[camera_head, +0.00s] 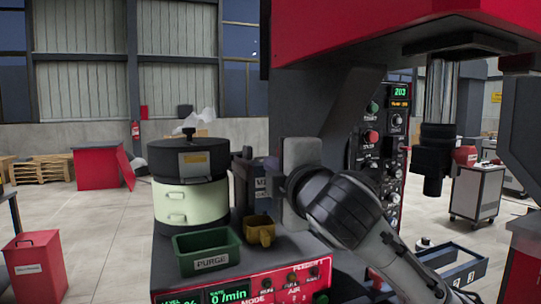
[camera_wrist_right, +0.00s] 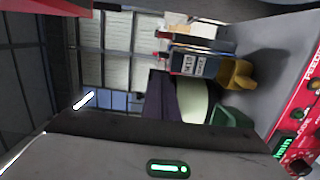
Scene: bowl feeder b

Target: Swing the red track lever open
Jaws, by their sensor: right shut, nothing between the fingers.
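My right gripper (camera_head: 297,172) is in the middle of the head view, in front of the machine's dark upright. Its wrist comes in from the lower right. The gripper is shut and empty; its fingertips are hard to make out. I cannot make out the red track lever for sure. In the right wrist view small red ends (camera_wrist_right: 160,35) stick out by a dark labelled box (camera_wrist_right: 194,64), and I cannot tell whether they belong to the lever. In the head view that box (camera_head: 262,184) is partly hidden behind my gripper. My left gripper is not in view.
Left of my gripper stand a black-lidded, pale green bowl (camera_head: 190,203), a green PURGE bin (camera_head: 206,251) and a yellow cup (camera_head: 260,231). The red control panel (camera_head: 240,292) is in front. A knob panel (camera_head: 384,137) and a hanging spindle (camera_head: 435,150) are on the right.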

